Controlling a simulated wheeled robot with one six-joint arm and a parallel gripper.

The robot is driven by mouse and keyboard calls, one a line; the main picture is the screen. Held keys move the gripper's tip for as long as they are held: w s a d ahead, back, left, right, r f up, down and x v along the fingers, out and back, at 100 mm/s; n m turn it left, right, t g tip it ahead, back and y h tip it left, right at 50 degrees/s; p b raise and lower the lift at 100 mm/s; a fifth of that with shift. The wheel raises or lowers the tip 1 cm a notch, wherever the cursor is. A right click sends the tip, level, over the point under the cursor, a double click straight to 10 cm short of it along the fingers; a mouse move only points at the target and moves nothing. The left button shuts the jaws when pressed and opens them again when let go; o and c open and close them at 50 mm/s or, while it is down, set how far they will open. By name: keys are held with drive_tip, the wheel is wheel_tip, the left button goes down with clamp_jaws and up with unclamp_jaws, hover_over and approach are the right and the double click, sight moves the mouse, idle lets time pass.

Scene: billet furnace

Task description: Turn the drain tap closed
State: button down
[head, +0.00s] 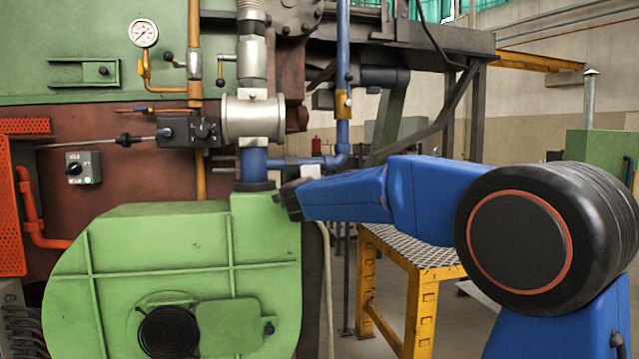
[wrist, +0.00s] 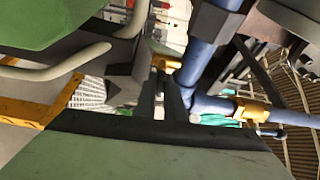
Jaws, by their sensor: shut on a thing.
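In the wrist view, a brass tap (wrist: 167,62) sits beside a blue pipe, just beyond the tips of my gripper (wrist: 162,80). The two dark fingers are close together, and their tips are shut on the tap's small handle. The fingers hide most of the handle, so I cannot tell its exact angle. In the head view, my blue arm reaches left to the top right corner of the green blower housing. My fingers and this tap cannot be made out there.
A second brass fitting (wrist: 252,110) sits on a blue pipe at the right of the wrist view. The green blower housing (head: 190,240) stands close to my wrist in the head view. A yellow-framed platform (head: 420,285) stands behind my arm. Blue pipes (head: 342,60) run nearby.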

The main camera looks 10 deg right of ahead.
drive_tip(key=shift+f+m, duration=0.1)
drive_tip(key=shift+m, duration=0.3)
drive_tip(key=c, duration=1.8)
unclamp_jaws()
drive_tip(key=shift+c, duration=0.2)
drive_tip(key=shift+s, duration=0.15)
drive_tip(key=v, duration=1.7)
drive_tip(key=shift+r, duration=0.35)
drive_tip(key=shift+a, duration=0.1)
